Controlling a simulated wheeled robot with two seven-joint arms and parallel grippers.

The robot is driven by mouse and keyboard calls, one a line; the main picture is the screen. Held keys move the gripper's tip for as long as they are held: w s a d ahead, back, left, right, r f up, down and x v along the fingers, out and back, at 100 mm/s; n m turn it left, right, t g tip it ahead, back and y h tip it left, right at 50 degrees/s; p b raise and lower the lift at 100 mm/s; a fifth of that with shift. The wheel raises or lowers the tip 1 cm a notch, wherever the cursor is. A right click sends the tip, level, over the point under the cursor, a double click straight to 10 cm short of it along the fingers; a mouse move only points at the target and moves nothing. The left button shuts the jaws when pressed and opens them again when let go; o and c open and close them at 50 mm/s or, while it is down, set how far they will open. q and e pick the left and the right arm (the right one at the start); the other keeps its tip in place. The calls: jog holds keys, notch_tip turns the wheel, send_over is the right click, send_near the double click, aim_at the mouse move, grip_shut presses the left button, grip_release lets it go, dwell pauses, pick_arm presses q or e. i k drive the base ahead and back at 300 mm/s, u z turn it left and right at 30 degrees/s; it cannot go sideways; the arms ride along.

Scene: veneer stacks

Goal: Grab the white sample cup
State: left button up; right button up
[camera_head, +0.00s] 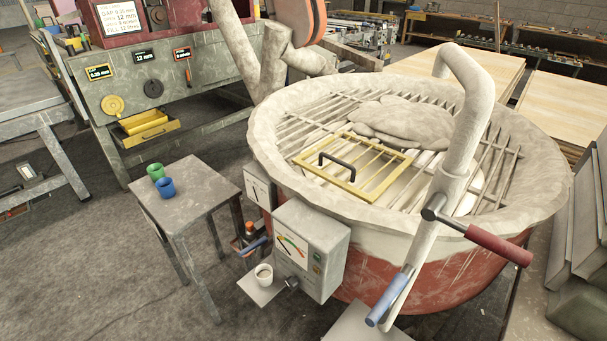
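The white sample cup (264,275) stands upright on a small grey shelf (254,293) at the lower front of the big mixing vat. It sits just left of and below the grey control box. Its top is open and the inside looks darker, but I cannot tell what it holds. Neither of my grippers shows in the head view.
The control box (323,255) with a dial rises right beside the cup. A small grey table (200,207) to the left bears a green cup (155,172) and a blue cup (166,188). The round vat (268,160) has a grate and a yellow-framed hatch (340,183).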

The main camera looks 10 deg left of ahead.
aim_at(264, 272)
jog(key=u, duration=0.55)
jog(key=k, duration=1.35)
jog(key=z, duration=0.2)
jog(key=i, duration=0.85)
jog(key=z, duration=0.8)
